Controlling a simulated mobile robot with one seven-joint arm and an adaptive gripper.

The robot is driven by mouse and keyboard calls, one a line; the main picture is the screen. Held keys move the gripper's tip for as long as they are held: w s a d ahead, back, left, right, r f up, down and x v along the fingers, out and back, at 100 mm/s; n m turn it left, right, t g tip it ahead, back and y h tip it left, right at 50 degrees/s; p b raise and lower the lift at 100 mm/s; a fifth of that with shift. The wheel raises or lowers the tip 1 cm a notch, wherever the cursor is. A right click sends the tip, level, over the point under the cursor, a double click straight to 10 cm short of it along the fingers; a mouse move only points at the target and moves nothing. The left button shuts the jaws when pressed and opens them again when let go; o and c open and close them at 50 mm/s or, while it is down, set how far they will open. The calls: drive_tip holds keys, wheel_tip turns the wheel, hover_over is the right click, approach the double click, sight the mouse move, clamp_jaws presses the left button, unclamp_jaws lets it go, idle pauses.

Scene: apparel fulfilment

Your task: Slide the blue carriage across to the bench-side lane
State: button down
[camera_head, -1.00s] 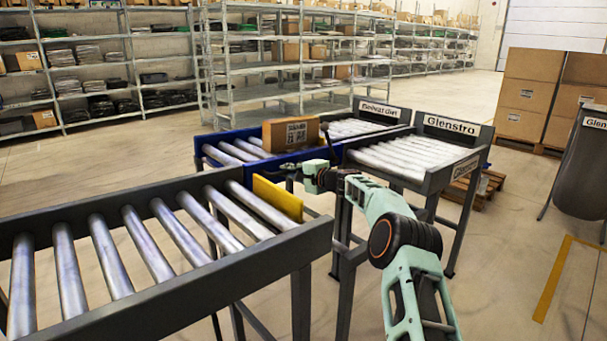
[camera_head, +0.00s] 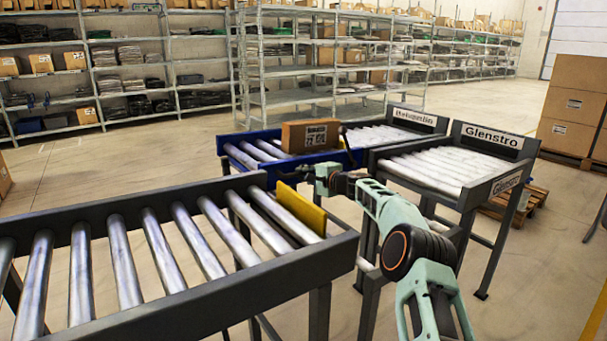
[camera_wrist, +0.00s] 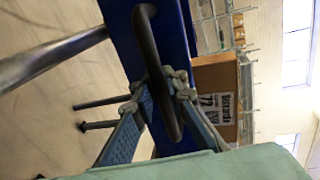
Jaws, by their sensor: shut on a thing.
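The blue carriage (camera_head: 228,163) has metal rollers and carries a brown carton (camera_head: 310,135) with a printed label. It stands at the left end of the far, label-bearing lane (camera_head: 385,134). My gripper (camera_head: 308,174) is at that side of the carriage. In the wrist view, my gripper (camera_wrist: 160,92) has its two fingers closed on a dark curved handle (camera_wrist: 160,75) on the blue carriage side (camera_wrist: 115,20). The carton also shows there (camera_wrist: 215,85).
A nearer lane marked Glenstro (camera_head: 450,165) runs beside the far one. A grey roller conveyor (camera_head: 150,235) with a yellow end plate (camera_head: 300,208) fills the left foreground. Shelving (camera_head: 330,60) stands behind, and stacked boxes (camera_head: 572,105) at the right. Floor lies clear behind the carriage.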

drive_tip(key=c, duration=2)
unclamp_jaws()
drive_tip(key=shift+a, duration=0.1)
drive_tip(key=shift+s+d+r, duration=0.2)
drive_tip(key=shift+s+d, duration=0.4)
drive_tip(key=shift+d, duration=0.25)
drive_tip(key=shift+a+v, duration=0.25)
drive_tip(key=shift+v, duration=4.7)
drive_tip(key=shift+s, duration=0.2)
